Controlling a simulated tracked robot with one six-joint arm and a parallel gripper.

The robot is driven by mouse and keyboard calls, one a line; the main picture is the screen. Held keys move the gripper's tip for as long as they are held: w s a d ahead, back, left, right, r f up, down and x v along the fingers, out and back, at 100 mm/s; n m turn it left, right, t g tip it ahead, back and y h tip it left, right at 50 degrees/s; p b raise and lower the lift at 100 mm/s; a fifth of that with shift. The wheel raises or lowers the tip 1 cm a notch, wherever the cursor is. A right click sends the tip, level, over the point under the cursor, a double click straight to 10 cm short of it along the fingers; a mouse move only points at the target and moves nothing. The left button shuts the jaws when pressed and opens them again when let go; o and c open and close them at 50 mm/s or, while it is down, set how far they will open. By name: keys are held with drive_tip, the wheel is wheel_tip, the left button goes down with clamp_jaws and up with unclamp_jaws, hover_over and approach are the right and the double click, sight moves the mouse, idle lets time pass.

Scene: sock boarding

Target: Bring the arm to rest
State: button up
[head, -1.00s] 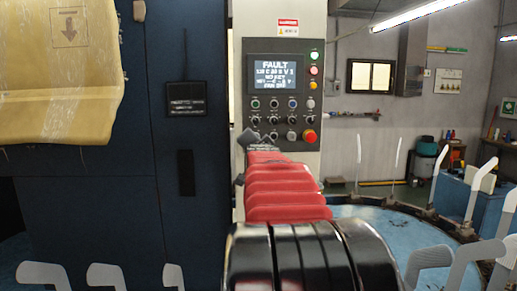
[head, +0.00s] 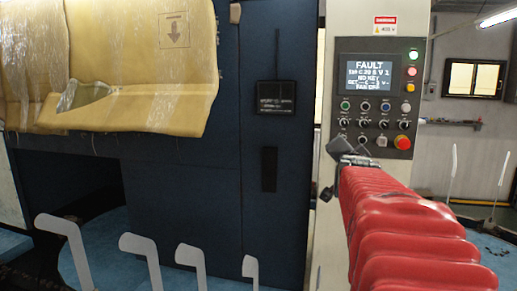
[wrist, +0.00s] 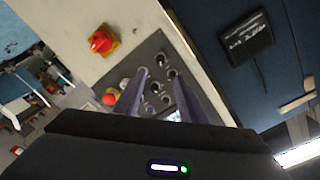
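My arm (head: 400,225), in a red ribbed sleeve, stretches out from the lower right of the head view. My gripper (head: 333,172) is at its far end, in front of the lower left of the control panel (head: 347,53). In the wrist view my gripper (wrist: 160,78) has its two fingers apart, with only panel knobs visible between them and nothing held. The panel's screen (head: 367,77) reads FAULT and NO KEY. Whether the fingers touch the panel cannot be told.
A dark blue cabinet (head: 222,190) stands left of the panel, with a yellowish plastic cover (head: 140,95) over its upper left. Several pale upright boards (head: 140,245) line the front. A red emergency stop button (head: 402,142) sits at the panel's lower right.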

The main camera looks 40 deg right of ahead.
idle(0.3)
drive_tip(key=w+a+f+n+y, duration=0.2)
drive_tip(key=a+f+n+y, duration=0.4)
drive_tip(key=a, duration=0.7)
drive_tip(key=w+a+f+n+y, duration=0.1)
drive_tip(key=a+f+n+y, duration=0.15)
drive_tip(key=a+f, duration=0.85)
drive_tip(key=s+a+f+n+g+y, duration=0.1)
drive_tip(key=s+a+f+n+g, duration=0.1)
drive_tip(key=a, duration=0.6)
drive_tip(key=s+a+f+n+g+y, duration=0.2)
drive_tip(key=s+a+f+n, duration=0.3)
drive_tip(key=s+a, duration=0.3)
drive_tip(key=s+a+f+n+g+y, duration=0.1)
drive_tip(key=s+a+f+n+y, duration=0.1)
drive_tip(key=s+a+f, duration=0.3)
drive_tip(key=a+n, duration=0.1)
drive_tip(key=a, duration=0.2)
drive_tip(key=shift+s+n+g, duration=0.35)
drive_tip(key=shift+g, duration=0.05)
drive_tip(key=shift+f, duration=0.1)
drive_tip(key=shift+c, duration=0.7)
